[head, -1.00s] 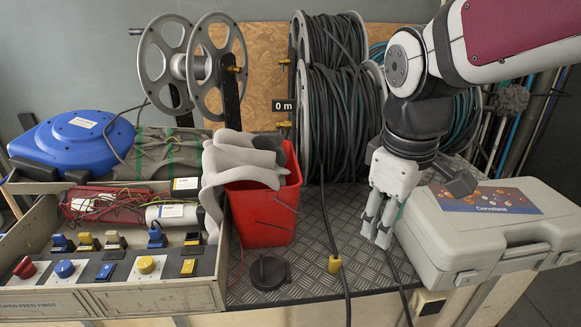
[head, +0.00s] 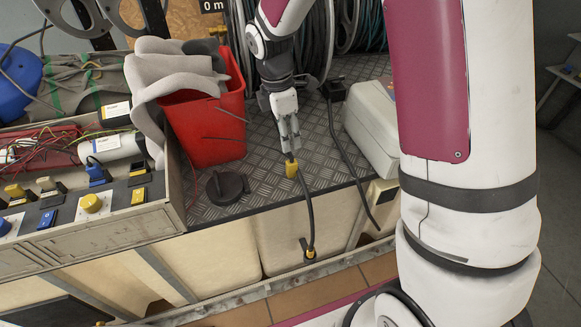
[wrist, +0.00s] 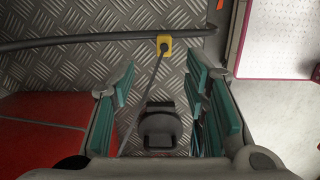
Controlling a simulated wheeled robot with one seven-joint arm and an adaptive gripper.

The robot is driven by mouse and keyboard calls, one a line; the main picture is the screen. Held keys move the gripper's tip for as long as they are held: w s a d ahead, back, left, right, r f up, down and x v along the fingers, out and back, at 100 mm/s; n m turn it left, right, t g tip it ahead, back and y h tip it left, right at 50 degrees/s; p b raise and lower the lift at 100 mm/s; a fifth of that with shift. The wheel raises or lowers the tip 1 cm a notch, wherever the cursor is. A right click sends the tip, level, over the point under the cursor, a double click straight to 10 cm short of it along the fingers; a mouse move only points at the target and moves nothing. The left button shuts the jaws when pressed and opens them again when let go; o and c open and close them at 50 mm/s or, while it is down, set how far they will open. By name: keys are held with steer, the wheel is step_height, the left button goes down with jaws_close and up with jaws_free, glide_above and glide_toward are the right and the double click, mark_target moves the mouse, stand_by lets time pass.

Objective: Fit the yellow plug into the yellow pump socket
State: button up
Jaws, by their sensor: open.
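A small yellow piece (head: 291,169) stands on the metal plate beside a dark cable, near the front edge. It shows in the wrist view (wrist: 164,44) just past my fingertips, with a dark centre and a thin dark line running from it. A dark fitting with yellow (head: 309,252) sits low before the pale tanks, where the cable ends. I cannot tell for sure which yellow piece is plug and which is socket. My gripper (head: 291,144) points down over the plate, just above the upper yellow piece in the picture. Its fingers (wrist: 160,72) are apart with nothing between them.
A red bucket (head: 205,130) with grey cloth and a black round cap (head: 227,187) are left of my gripper. A pale case (head: 372,125) is at right, with another cable beside it. The control box (head: 120,228) fills the left. Plate (head: 255,185) around my gripper is mostly bare.

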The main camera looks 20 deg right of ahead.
glide_above(292, 162)
steer(key=f, duration=0.5)
steer(key=shift+w+a+b, duration=0.3)
steer(key=shift+w+a, duration=0.05)
steer(key=shift+w, duration=0.05)
steer(key=shift+s+d+f+b, duration=0.1)
steer(key=shift+f+b, duration=0.05)
steer(key=shift+f, duration=0.7)
steer(key=shift+s+d+f+b, duration=0.1)
steer(key=shift+d+f+b, duration=0.1)
steer(key=shift+f, duration=0.7)
steer(key=shift+s+d+f+b, duration=0.1)
steer(key=shift+f+b, duration=0.05)
steer(key=shift+f, duration=0.7)
jaws_close()
